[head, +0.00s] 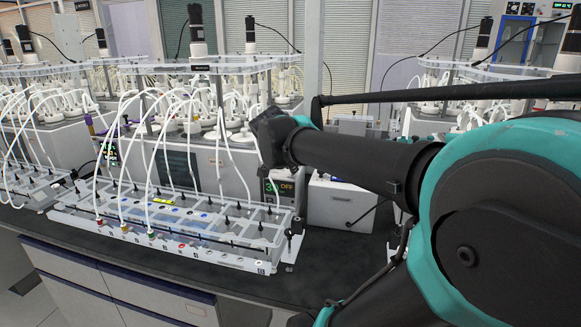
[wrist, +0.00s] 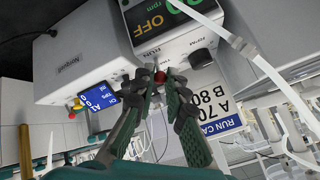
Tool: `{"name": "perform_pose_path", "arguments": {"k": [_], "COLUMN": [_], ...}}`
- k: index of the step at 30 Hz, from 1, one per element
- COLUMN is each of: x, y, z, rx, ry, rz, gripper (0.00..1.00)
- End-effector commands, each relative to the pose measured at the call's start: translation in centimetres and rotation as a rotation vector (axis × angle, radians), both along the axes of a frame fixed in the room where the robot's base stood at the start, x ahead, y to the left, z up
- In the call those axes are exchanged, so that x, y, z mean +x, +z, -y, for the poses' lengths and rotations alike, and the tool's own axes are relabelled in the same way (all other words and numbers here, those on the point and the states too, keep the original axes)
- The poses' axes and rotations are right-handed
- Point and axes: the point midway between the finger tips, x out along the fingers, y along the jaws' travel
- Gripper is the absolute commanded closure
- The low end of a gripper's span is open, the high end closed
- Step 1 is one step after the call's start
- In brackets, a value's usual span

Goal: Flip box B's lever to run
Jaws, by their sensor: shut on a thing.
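In the wrist view a control box (wrist: 172,22) shows a green rpm reading and a yellow "OFF". Its lower edge carries "RUN" lettering, a black knob (wrist: 200,58) and a small lever with a red ball tip (wrist: 160,77). My gripper (wrist: 161,84) has its green-padded fingers closed at this red-tipped lever, and the fingers partly hide it. In the head view the same kind of OFF display (head: 287,187) shows beside my arm; my fingers cannot be made out there.
A white box with a blue screen (wrist: 98,97) stands beside the control box, close to my fingers. A "RUN CARD" label (wrist: 213,108) lies to the right. White tubes cross nearby. A clear-topped tray rack (head: 170,225) and tubed reactors (head: 195,95) fill the bench's left.

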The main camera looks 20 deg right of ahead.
Motion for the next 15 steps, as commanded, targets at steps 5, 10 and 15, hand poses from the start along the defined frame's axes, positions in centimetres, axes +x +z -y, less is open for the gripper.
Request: {"name": "perform_pose_path", "arguments": {"k": [5,10,15], "x": [0.03,0.01,-0.08], "y": [0.02,0.00,0.10], "z": [-0.02,-0.01,-0.08], "rx": [0.000,0.000,0.000], "ry": [0.001,0.000,0.001], "rz": [0.001,0.000,-0.001], "gripper": [0.69,0.67,0.67]}}
